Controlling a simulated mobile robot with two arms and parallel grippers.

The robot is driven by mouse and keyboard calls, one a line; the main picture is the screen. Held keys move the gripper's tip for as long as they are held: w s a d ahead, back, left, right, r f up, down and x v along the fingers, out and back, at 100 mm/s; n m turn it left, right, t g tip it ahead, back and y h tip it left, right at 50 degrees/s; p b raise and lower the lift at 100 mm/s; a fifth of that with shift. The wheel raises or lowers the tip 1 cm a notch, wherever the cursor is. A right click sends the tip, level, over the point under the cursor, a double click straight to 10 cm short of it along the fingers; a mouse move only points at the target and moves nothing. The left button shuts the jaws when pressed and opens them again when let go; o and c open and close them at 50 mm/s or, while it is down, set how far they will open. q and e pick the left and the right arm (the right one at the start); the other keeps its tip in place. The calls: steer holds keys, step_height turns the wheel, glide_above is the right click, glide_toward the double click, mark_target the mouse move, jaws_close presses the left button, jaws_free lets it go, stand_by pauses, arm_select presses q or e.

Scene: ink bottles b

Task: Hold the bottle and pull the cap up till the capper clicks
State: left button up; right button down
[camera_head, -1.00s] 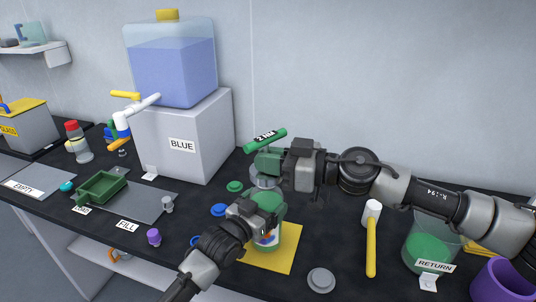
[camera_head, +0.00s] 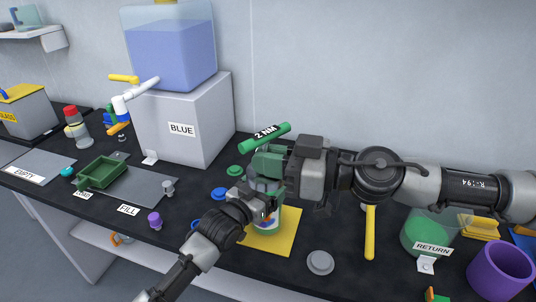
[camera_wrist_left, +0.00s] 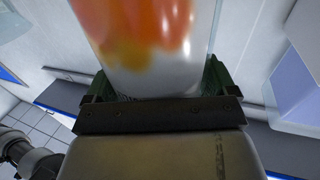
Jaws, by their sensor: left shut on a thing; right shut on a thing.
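The bottle (camera_head: 272,219) stands over the yellow mat, with a colourful label on its side. My left gripper (camera_head: 262,208) is shut on it from the front left. In the left wrist view the bottle (camera_wrist_left: 150,45) fills the top, with an orange and white label, between the green finger pads. My right gripper (camera_head: 268,165) is shut on the capper (camera_head: 265,137), just below its green "2 NM" crossbar, directly above the bottle. The cap and the capper's lower end are hidden behind the grippers, so I cannot tell whether they touch.
The yellow mat (camera_head: 284,234) lies under the bottle. A grey disc (camera_head: 320,263), a yellow-handled hammer (camera_head: 370,236) and the RETURN beaker (camera_head: 415,232) are to the right. A purple cup (camera_head: 502,268) stands at the far right. The BLUE dispenser (camera_head: 185,118) stands behind left.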

stand_by(0.3)
steer(key=w+m+t+h, duration=0.1)
steer(key=w+m+t, duration=0.1)
steer(key=w, duration=0.3)
steer(key=w+m+t+h, duration=0.2)
steer(key=w+t, duration=0.1)
steer(key=w, duration=0.2)
steer(key=w+r+m+t+h, duration=0.1)
steer(key=w+m+t, duration=0.1)
steer(key=w, duration=0.3)
steer(key=shift+t+h, duration=0.3)
steer(key=shift+h, duration=0.1)
steer(key=shift+s, duration=0.1)
steer(key=shift+f, duration=2.5)
steer(key=shift+s+r, duration=0.65)
steer(key=shift+s, duration=1.85)
steer(key=shift+s+r, duration=0.7)
steer(key=shift+s, duration=1.85)
steer(key=shift+s+r, duration=0.65)
steer(key=shift+s, duration=1.85)
